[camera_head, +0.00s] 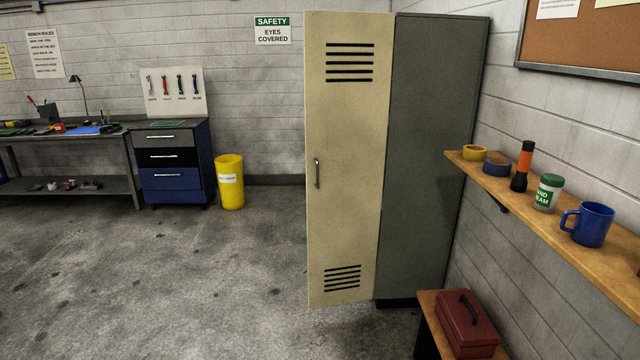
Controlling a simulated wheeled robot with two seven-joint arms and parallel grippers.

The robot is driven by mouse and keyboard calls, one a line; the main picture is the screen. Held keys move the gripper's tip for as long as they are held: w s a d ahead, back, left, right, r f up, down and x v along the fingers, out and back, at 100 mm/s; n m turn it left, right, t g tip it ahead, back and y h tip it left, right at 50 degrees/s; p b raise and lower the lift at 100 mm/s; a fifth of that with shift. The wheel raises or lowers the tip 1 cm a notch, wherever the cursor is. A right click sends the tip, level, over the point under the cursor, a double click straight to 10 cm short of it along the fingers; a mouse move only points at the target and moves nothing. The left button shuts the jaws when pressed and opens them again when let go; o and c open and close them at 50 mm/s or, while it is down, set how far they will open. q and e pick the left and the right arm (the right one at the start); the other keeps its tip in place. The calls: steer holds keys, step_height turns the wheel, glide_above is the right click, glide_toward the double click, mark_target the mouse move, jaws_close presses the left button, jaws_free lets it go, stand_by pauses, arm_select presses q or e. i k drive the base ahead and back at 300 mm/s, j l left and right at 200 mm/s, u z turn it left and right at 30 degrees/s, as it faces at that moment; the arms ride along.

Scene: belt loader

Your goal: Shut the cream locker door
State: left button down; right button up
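The cream locker door (345,150) stands in the middle of the head view, its outer face with dark vent slots turned towards me. Its upright handle (317,173) is near the left edge of the door. The door meets the grey locker body (432,150) along its right edge and appears swung out to the left of it. Bare floor shows below the door, while the dark base is only under the body. The locker's inside is hidden. Neither of my grippers is in view.
A wooden shelf (545,205) on the right wall holds a blue mug (588,224) and other items. A red toolbox (468,325) sits on a low bench in front of the locker body. A yellow bin (230,182) stands further back. The floor left of the door is clear.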

mark_target(348, 57)
steer(key=i+j+z, duration=0.1)
steer(key=i, duration=1.55)
